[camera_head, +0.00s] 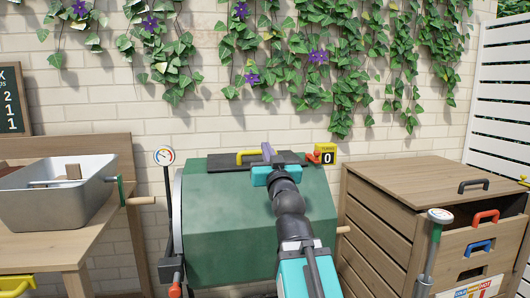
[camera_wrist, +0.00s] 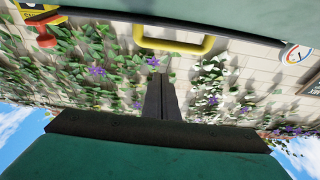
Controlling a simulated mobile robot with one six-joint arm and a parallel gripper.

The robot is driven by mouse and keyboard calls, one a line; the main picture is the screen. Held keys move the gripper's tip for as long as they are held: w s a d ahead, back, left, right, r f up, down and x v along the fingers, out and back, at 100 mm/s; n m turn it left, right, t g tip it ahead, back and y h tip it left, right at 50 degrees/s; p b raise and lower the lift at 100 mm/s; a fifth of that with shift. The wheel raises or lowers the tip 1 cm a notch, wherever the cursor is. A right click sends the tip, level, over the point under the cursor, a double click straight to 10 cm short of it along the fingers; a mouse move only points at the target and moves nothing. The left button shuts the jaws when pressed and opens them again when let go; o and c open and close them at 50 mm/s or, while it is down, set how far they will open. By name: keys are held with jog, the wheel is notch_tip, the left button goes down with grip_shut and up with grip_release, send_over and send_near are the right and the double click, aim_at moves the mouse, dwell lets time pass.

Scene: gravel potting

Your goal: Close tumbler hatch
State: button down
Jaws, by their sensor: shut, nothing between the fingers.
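The tumbler (camera_head: 232,222) is a large green drum standing in front of the brick wall. Its hatch shows as a dark flat panel (camera_head: 222,163) on top, with a yellow handle (camera_head: 247,154). My arm hides part of the panel, and I cannot tell whether it lies flush. My gripper (camera_head: 268,150) is above the drum's top, just right of the yellow handle, its narrow fingers together and empty. In the wrist view, which looks upside down, the fingers (camera_wrist: 158,98) stand apart from the yellow handle (camera_wrist: 174,42). A red latch-like piece (camera_head: 313,158) sits right of the hatch.
A yellow counter (camera_head: 328,154) reading 0 stands behind the drum. A gauge (camera_head: 164,156) stands at its left. A table with a metal tub (camera_head: 62,208) is further left. A wooden drawer cabinet (camera_head: 425,185) is close on the right. Ivy hangs on the wall behind.

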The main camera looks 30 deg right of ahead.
jog(key=shift+s+a+f+b, duration=0.2)
jog(key=shift+s+f+b, duration=0.4)
jog(key=shift+b, duration=0.9)
jog(key=shift+s+a+f+b, duration=0.15)
jog(key=shift+s+f+b, duration=0.15)
jog(key=shift+s+b, duration=0.9)
jog(key=shift+s+a+f+b, duration=0.2)
jog(key=shift+s+f+b, duration=0.2)
jog(key=shift+b, duration=1.4)
jog(key=shift+s, duration=0.15)
